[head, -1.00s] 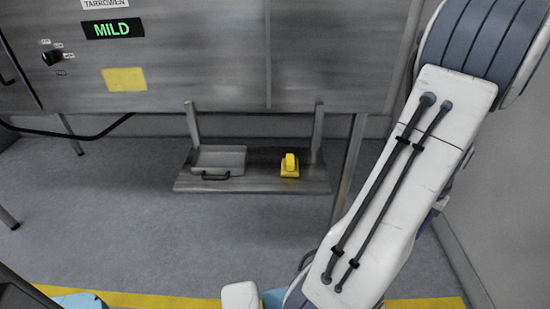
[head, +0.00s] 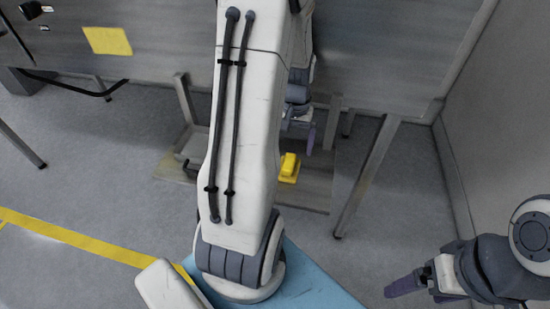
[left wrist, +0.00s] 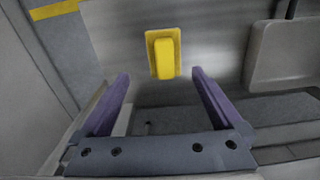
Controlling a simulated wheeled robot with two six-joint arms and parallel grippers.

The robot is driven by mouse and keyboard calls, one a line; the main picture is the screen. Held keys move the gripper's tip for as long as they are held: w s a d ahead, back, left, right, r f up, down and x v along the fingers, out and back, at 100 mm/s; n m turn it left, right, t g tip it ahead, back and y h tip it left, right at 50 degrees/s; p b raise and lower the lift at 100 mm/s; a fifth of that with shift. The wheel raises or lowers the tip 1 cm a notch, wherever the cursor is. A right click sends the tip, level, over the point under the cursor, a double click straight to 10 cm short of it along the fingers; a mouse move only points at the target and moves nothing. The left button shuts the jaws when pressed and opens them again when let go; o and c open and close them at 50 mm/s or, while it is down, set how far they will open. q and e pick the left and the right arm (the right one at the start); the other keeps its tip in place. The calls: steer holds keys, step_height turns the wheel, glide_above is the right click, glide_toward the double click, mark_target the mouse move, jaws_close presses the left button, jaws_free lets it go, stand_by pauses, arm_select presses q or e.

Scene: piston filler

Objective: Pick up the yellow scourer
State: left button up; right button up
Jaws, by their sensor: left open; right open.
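The yellow scourer (head: 289,168), a raised block on a wider flat base, lies on the grey metal shelf (head: 318,190) under the machine. In the left wrist view the scourer (left wrist: 164,55) shows beyond the gap between the fingertips, with nothing between the fingers. My left gripper (head: 299,132) is open and empty, just on the machine side of the scourer in the head view and apart from it. My left arm hides part of the shelf. My right gripper (head: 408,284) is open and empty at the lower right, far from the shelf.
A grey tray (head: 194,148) is on the same shelf, partly behind my left arm; it also shows in the left wrist view (left wrist: 285,55). Shelf brackets and a machine leg (head: 365,180) stand close by. A wall (head: 500,130) bounds the right side.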

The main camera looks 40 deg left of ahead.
mark_target(289, 161)
arm_select(q)
steer(key=f, duration=0.4)
steer(key=shift+a+f, duration=0.25)
steer(key=shift+f, duration=0.05)
steer(key=shift+a+f+p, duration=0.15)
steer(key=shift+f+p, duration=0.05)
steer(key=shift+f, duration=1.2)
steer(key=shift+a+f+p, duration=0.15)
steer(key=shift+f, duration=1.2)
steer(key=c, duration=1.2)
steer(key=shift+w, duration=0.1)
steer(key=shift+r, duration=0.1)
